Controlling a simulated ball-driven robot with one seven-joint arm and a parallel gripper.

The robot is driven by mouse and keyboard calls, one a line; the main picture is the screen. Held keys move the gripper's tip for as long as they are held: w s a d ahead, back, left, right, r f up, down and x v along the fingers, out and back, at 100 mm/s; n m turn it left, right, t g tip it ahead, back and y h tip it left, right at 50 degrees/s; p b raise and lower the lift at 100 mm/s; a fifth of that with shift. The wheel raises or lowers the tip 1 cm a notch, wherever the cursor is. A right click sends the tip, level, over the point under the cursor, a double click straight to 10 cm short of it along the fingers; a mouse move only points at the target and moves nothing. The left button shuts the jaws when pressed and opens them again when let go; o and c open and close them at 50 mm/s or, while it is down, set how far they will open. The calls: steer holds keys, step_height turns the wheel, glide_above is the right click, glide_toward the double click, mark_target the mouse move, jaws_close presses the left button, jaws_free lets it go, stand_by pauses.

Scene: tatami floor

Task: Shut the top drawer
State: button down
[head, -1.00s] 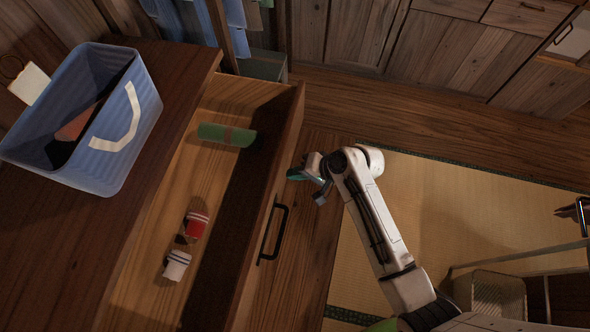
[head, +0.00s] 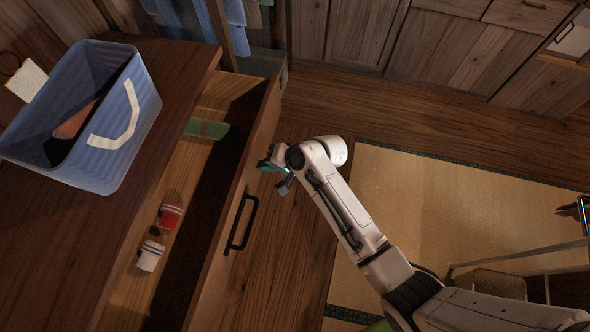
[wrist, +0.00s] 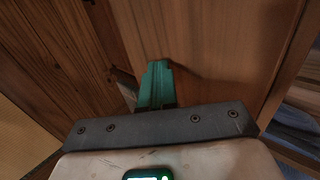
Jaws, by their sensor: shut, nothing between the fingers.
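The top drawer (head: 258,128) of the wooden chest (head: 60,235) stands partly open, with a black handle (head: 242,222) on its front. Inside lie a green rolled item (head: 207,129), a red-and-white rolled item (head: 170,216) and a white rolled item (head: 150,255). My gripper (head: 266,165) is at the drawer front, beyond the handle in the head view. In the wrist view its teal fingers (wrist: 156,84) are together and empty, against or very near the wooden front (wrist: 205,45); exact contact cannot be told.
A blue basket (head: 125,110) with things in it stands on the chest top. Wooden cabinets (head: 445,50) line the back. Tatami (head: 400,200) and bare floorboards lie open to the right.

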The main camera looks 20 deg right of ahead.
steer(key=w+a+b, duration=0.2)
steer(key=w+a, duration=0.1)
steer(key=a, duration=0.1)
steer(key=w+a+b, duration=0.2)
steer(key=w+a, duration=0.2)
steer(key=a, duration=0.1)
steer(key=w+a+b, duration=0.2)
steer(key=w+a, duration=0.2)
steer(key=a, duration=0.1)
steer(key=shift+f, duration=0.15)
steer(key=shift+w+a, duration=0.35)
steer(key=shift+a, duration=0.15)
steer(key=shift+w+a+r, duration=0.1)
steer(key=shift+r, duration=0.2)
steer(key=shift+a+r, duration=0.1)
steer(key=shift+s+d, duration=0.25)
steer(key=shift+d, duration=0.1)
steer(key=s+d, duration=0.1)
steer(key=s+d+p, duration=0.1)
steer(key=d, duration=0.1)
steer(key=shift+s+d+r, duration=0.2)
steer(key=shift+s+r, duration=0.1)
steer(key=shift+s, duration=0.1)
steer(key=p+v, duration=0.1)
steer(key=v, duration=0.7)
steer(key=shift+s+d, duration=0.2)
steer(key=shift+d, duration=0.2)
